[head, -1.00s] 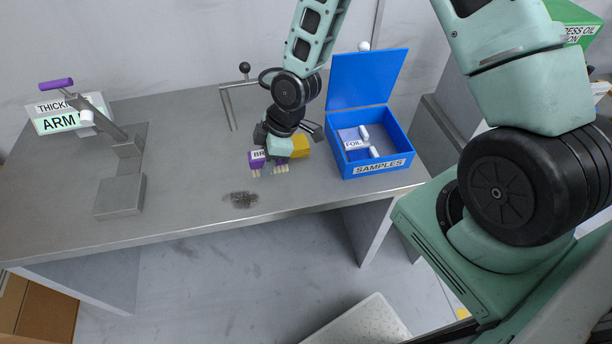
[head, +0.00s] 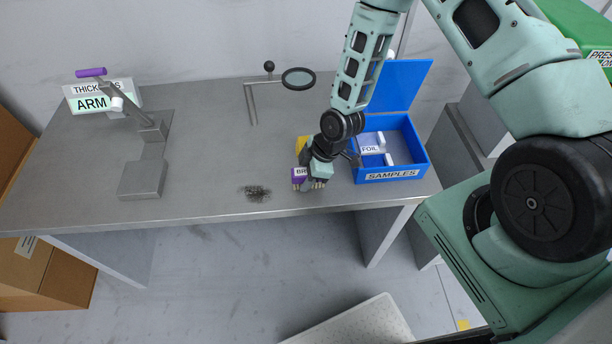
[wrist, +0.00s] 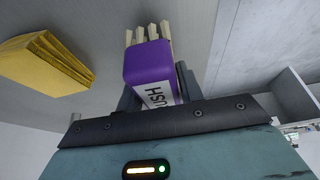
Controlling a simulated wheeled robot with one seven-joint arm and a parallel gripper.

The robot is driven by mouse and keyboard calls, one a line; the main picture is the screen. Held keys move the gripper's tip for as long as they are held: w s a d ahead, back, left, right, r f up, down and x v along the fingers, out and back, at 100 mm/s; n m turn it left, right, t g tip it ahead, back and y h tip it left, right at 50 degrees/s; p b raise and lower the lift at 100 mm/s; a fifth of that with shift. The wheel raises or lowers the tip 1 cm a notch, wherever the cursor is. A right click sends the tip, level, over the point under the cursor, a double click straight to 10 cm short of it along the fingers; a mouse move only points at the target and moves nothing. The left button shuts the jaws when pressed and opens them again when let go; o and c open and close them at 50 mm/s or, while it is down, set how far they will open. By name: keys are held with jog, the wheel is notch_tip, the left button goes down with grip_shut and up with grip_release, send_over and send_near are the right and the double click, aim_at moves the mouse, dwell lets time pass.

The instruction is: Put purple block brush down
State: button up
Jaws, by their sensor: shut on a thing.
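The purple block brush (head: 298,177) has a white label and pale bristles. My gripper (head: 318,182) is shut on it, near the table's front edge and left of the blue box. In the wrist view the purple block brush (wrist: 150,66) sits between the fingers, its bristles pointing away from the gripper. Part of its label is hidden by the gripper. Whether the bristles touch the table I cannot tell.
A blue SAMPLES box (head: 392,177) stands open at right. A dark dirt patch (head: 254,193) lies to the left. A grey press (head: 145,175) stands farther left, with clear table between.

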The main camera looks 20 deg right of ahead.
jog(key=shift+f, duration=0.65)
